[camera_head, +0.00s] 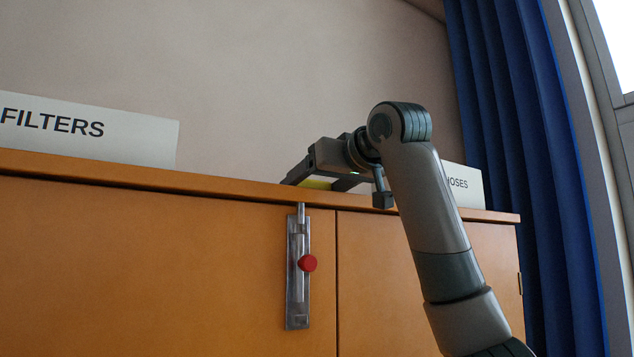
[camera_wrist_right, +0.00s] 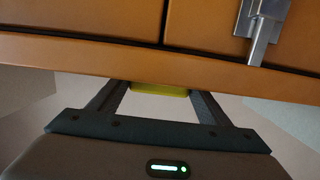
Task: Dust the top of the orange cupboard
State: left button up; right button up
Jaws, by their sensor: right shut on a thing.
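The orange cupboard (camera_head: 150,260) fills the lower part of the head view, with its top edge seen from a little below. My right gripper (camera_head: 303,180) is at the top edge near the middle, shut on a yellow thing (camera_head: 316,184), perhaps a sponge or cloth. In the right wrist view the yellow thing (camera_wrist_right: 160,89) shows between the two fingers, partly hidden behind the cupboard's edge (camera_wrist_right: 110,68). I cannot tell whether it touches the top, whose surface is hidden. My left gripper is not in view.
A white "FILTERS" sign (camera_head: 90,130) stands on the top at the left. A second sign (camera_head: 467,184), reading partly "HOSES", stands at the right behind my arm. A blue curtain (camera_head: 520,130) hangs at the right.

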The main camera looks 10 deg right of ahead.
aim_at(331, 189)
jog(key=shift+w+a, duration=0.15)
jog(key=shift+w, duration=0.25)
jog(key=shift+s, duration=0.1)
jog(key=shift+w+d+f+p, duration=0.15)
jog(key=shift+w+d, duration=0.25)
jog(key=shift+d, duration=0.65)
jog(key=shift+w+d+r+p, duration=0.1)
jog(key=shift+w+d+p, duration=0.2)
jog(key=shift+d, duration=0.75)
jog(key=shift+w+d, duration=0.1)
jog(key=shift+w+d+p, duration=0.2)
jog(key=shift+w+d, duration=0.05)
jog(key=shift+d, duration=0.4)
jog(key=shift+w+d+p, duration=0.2)
jog(key=shift+d+p, duration=0.05)
jog(key=shift+d, duration=0.45)
jog(key=shift+w+d+p, duration=0.2)
jog(key=shift+w+d, duration=0.05)
jog(key=shift+d, duration=0.4)
